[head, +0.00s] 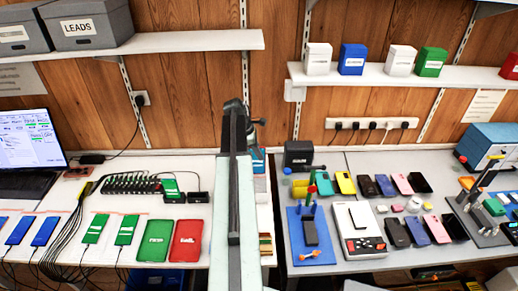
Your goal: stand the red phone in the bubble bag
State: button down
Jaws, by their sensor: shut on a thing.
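My arm (234,200) rises through the middle of the head view and ends in a dark rounded part near the wall. I cannot make out the jaws of my gripper or anything in them; they seem hidden behind the arm. I do not see a phone that is clearly red. A flat red piece (187,240) with white lettering lies on the left bench beside a similar green piece (155,241). I cannot pick out a bubble bag; the strip behind the arm is covered.
The right bench (370,268) is crowded with several phones, a white device (361,236), a blue stand (308,253) and a blue machine (484,145). Shelves with boxes hang above.

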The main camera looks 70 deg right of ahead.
aim_at(261, 173)
jog(key=f+b, duration=0.2)
jog(key=b, duration=0.1)
jog(key=f+b, duration=0.1)
jog(key=shift+w+f+b, duration=0.25)
jog(key=shift+f+b, duration=0.05)
jog(key=shift+b, duration=0.1)
jog(key=shift+r, duration=0.1)
jog(key=shift+s, duration=0.2)
dwell(0.3)
jog(key=shift+f, duration=0.35)
dwell(0.6)
jog(key=shift+f+b, duration=0.45)
jog(key=shift+b, duration=0.25)
jog(key=shift+f, duration=0.1)
jog(key=shift+f+b, duration=2.3)
jog(key=shift+b, duration=0.1)
